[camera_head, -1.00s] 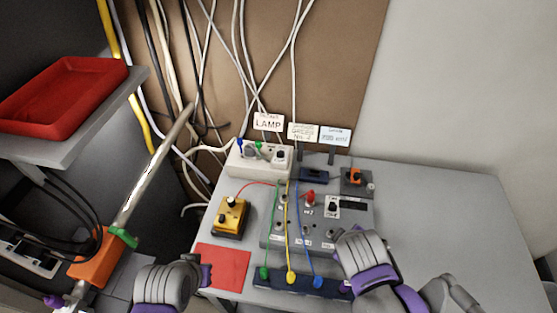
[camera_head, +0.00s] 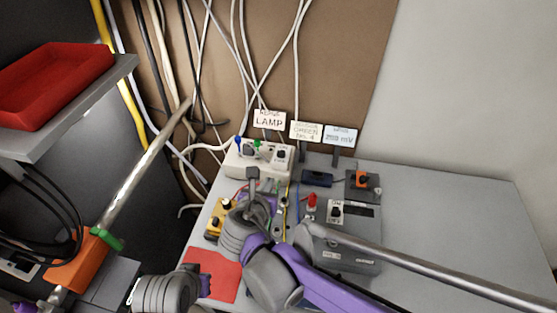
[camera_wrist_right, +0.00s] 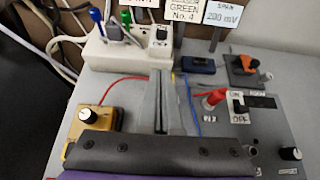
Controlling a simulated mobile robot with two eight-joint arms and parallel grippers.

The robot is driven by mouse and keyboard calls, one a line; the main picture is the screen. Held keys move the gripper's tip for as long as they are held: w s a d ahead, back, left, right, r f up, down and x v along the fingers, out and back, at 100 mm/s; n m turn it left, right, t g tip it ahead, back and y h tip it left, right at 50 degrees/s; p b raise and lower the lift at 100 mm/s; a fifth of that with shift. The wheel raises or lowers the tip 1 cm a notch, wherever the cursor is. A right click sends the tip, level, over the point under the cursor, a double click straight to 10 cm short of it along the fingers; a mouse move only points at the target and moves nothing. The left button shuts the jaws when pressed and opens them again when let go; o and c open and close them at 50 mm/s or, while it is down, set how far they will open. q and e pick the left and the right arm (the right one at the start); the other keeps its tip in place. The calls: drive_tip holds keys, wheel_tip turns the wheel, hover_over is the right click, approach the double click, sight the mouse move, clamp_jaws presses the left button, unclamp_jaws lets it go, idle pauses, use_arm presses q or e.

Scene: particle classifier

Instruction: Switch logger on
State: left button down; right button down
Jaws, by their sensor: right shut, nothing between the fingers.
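A grey instrument box (camera_head: 348,254) on the table has a white ON/OFF plate with a small black switch (camera_head: 336,211), a dark display and a red plug. The switch also shows in the right wrist view (camera_wrist_right: 238,106); its position is too small to tell. No label that I can read names the logger. My right gripper (camera_head: 252,175) is shut and empty. In the right wrist view its fingers (camera_wrist_right: 161,76) point at the white socket block (camera_wrist_right: 112,52), left of the grey box's switch. My left gripper (camera_head: 204,282) is low, near the red mat; its jaws are unclear.
A yellow box with a black knob (camera_wrist_right: 90,122) stands left of my right gripper. An orange-topped device (camera_head: 361,181) and a dark blue box (camera_head: 317,178) stand behind. The table's right side is clear beneath my arm.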

use_arm(q)
drive_tip(key=shift+f+b, duration=0.3)
use_arm(e)
approach(281, 157)
drive_tip(key=f, duration=0.1)
drive_tip(key=w+f, duration=0.1)
drive_tip(key=f, duration=0.1)
drive_tip(key=shift+w+d+f, duration=0.15)
drive_tip(key=shift+w, duration=0.25)
use_arm(q)
drive_tip(key=shift+r, duration=0.15)
use_arm(e)
drive_tip(key=shift+w+d, duration=0.2)
drive_tip(key=shift+w, duration=0.95)
drive_tip(key=shift+w+d, duration=0.1)
drive_tip(key=shift+w, duration=0.55)
